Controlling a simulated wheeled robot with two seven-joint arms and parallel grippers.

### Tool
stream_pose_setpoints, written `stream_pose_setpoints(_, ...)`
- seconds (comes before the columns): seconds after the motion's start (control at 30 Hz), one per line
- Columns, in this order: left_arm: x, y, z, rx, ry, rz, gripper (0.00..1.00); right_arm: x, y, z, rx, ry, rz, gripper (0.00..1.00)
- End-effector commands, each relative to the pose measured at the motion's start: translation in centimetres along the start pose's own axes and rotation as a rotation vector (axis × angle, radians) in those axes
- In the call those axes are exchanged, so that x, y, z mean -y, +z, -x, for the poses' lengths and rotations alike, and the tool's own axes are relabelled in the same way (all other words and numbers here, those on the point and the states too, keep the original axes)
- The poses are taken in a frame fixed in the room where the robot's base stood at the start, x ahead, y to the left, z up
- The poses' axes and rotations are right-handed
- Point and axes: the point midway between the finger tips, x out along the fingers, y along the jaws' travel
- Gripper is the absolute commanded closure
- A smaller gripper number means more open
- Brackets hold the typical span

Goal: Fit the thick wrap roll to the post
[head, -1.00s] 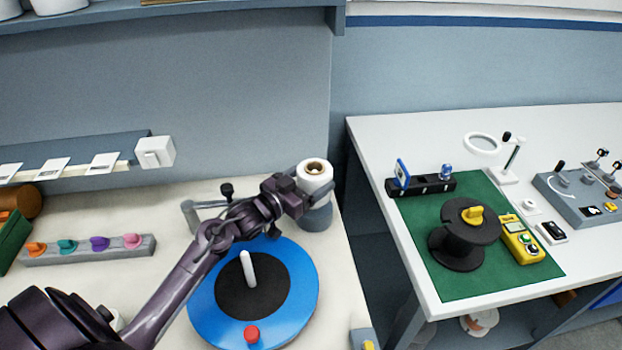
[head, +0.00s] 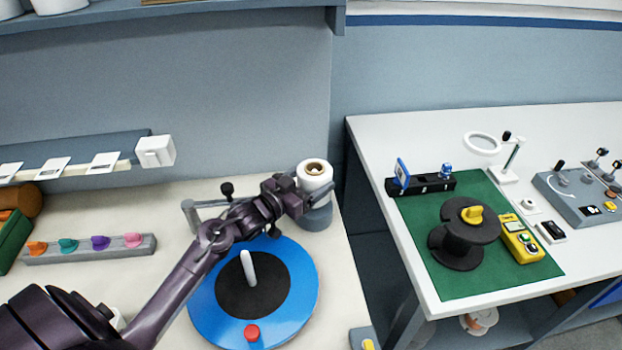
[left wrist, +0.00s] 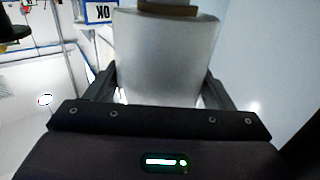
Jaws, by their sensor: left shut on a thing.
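The thick wrap roll (head: 315,173) is white with a brown core and stands upright above a grey round base at the back right of the cream table. My left gripper (head: 314,190) is shut on it from the left. In the left wrist view the roll (left wrist: 167,55) fills the space between the two fingers (left wrist: 168,88). I cannot tell whether the roll touches the grey base (head: 318,215). The white post (head: 248,269) stands tilted in the picture on the black centre of the blue turntable (head: 302,285), below my left forearm. My right gripper is not in view.
A red knob (head: 252,333) sits at the turntable's front. A grey rack (head: 90,249) with coloured knobs lies left. A grey bar with a black knob (head: 226,189) stands behind the turntable. A gap separates this table from the right one, with a black spool (head: 462,250).

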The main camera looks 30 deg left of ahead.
Motion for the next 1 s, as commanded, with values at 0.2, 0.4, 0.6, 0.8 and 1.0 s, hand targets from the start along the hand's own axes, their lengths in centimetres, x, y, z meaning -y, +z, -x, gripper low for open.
stream_pose_setpoints(0.2,0.0,0.0,0.0,-0.004,0.0,-0.001,0.59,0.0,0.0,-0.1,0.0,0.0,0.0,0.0)
stream_pose_setpoints(0.4,0.0,-0.3,0.0,-0.004,0.0,-0.001,0.59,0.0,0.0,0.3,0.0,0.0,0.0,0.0)
stream_pose_setpoints(0.6,0.0,-0.6,0.0,-0.004,0.0,-0.001,0.59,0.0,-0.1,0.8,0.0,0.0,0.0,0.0)
stream_pose_setpoints(0.8,0.0,-0.5,0.0,-0.004,0.0,-0.001,0.59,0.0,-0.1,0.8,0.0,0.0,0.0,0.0)
stream_pose_setpoints(1.0,0.0,-0.5,0.0,-0.004,0.0,-0.001,0.59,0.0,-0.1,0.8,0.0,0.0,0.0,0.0)
